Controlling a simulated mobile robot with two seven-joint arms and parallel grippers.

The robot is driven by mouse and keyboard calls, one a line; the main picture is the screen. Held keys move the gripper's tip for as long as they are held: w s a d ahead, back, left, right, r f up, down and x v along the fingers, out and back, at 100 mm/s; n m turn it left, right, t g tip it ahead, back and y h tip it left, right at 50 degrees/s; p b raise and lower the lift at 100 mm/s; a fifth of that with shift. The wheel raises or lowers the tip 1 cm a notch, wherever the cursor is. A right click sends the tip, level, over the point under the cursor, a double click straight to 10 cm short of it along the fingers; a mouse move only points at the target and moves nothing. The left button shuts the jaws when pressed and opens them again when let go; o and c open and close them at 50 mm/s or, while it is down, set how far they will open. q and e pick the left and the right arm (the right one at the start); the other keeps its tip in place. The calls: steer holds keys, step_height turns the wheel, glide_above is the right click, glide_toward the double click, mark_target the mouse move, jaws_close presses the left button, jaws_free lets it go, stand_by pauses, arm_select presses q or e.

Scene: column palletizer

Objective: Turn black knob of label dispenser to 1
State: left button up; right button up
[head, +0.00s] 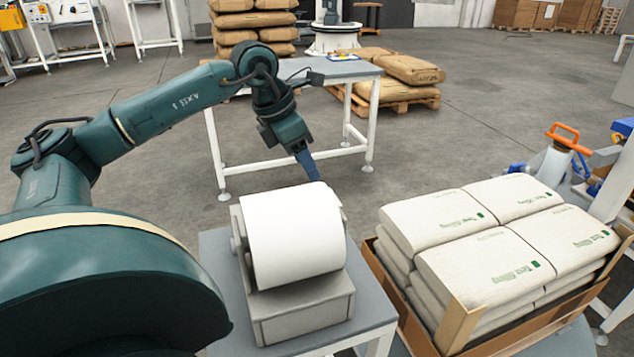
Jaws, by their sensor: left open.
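The label dispenser (303,303) is a light grey unit with a large white roll, standing on a small grey table in the front middle. I cannot see the black knob or its number; the far side of the dispenser is hidden behind the roll. My left gripper (309,168) has blue fingers pointing down just behind the top of the roll. It is open and holds nothing visible. Its fingertips appear close to the roll's far edge, and I cannot tell whether they touch the dispenser. My right gripper is not in view.
A carton (398,299) full of white printed bags (486,260) stands right of the dispenser. An orange-handled device (568,138) is beyond it. A grey table (330,70) stands behind my left arm. Brown sacks (411,69) lie on a pallet farther back.

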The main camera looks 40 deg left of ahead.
arm_select(q)
steer(key=x, duration=0.6)
steer(key=shift+w, duration=0.1)
steer(key=c, duration=1)
steer(key=shift+o, duration=0.2)
